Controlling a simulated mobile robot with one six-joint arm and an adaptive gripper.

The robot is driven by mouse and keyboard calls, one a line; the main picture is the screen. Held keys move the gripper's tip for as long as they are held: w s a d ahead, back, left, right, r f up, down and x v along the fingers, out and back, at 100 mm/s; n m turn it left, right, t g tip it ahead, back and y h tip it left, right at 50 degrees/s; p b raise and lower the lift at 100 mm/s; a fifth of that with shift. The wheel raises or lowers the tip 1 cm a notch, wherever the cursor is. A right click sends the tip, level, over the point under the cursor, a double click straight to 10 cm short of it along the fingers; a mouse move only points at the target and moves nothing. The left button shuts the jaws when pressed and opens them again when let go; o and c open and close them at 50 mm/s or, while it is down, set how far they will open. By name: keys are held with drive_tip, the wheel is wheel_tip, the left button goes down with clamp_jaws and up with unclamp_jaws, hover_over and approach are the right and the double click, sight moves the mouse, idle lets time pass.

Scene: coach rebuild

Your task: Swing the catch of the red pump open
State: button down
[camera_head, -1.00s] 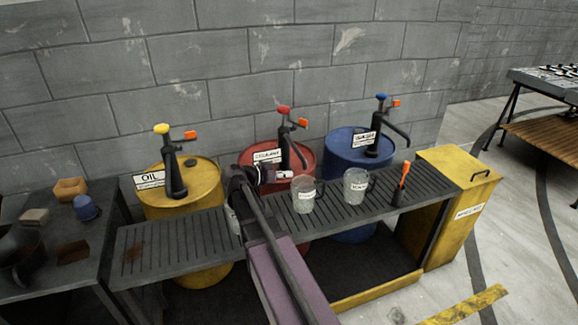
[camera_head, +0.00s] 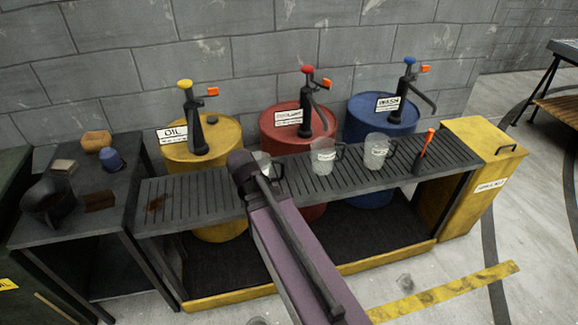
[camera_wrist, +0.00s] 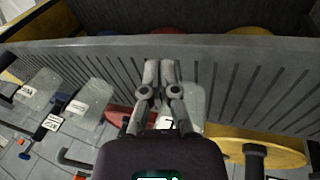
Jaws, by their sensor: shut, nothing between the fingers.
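The red pump (camera_head: 305,108) stands upright on the red drum (camera_head: 275,122), behind the slatted bench in the head view. It has a red knob (camera_head: 308,69) on top and a small orange tab (camera_head: 328,85) at its upper right, which looks like the catch. A COOLANT sign (camera_head: 288,117) is in front of it. My gripper (camera_wrist: 160,66) shows in the wrist view with its fingers together and empty, over the slatted bench and apart from the pump. In the head view my own arm hides the gripper. I cannot make out the catch in the wrist view.
Clear mugs stand on the slatted bench (camera_head: 215,200): a middle one (camera_head: 322,160), a right one (camera_head: 376,155) and one partly behind my arm (camera_head: 263,160). The yellow pump (camera_head: 193,120) and blue pump (camera_head: 404,80) flank the red one. An orange-handled tool (camera_head: 425,142) stands at right.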

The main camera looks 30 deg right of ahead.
drive_tip(key=s+a+f+n+y, duration=0.1)
drive_tip(key=s+a+n+y, duration=0.2)
drive_tip(key=a, duration=0.5)
drive_tip(key=shift+s+a+n+y, duration=0.3)
drive_tip(key=shift+s+n+y, duration=0.15)
drive_tip(key=shift+n, duration=0.25)
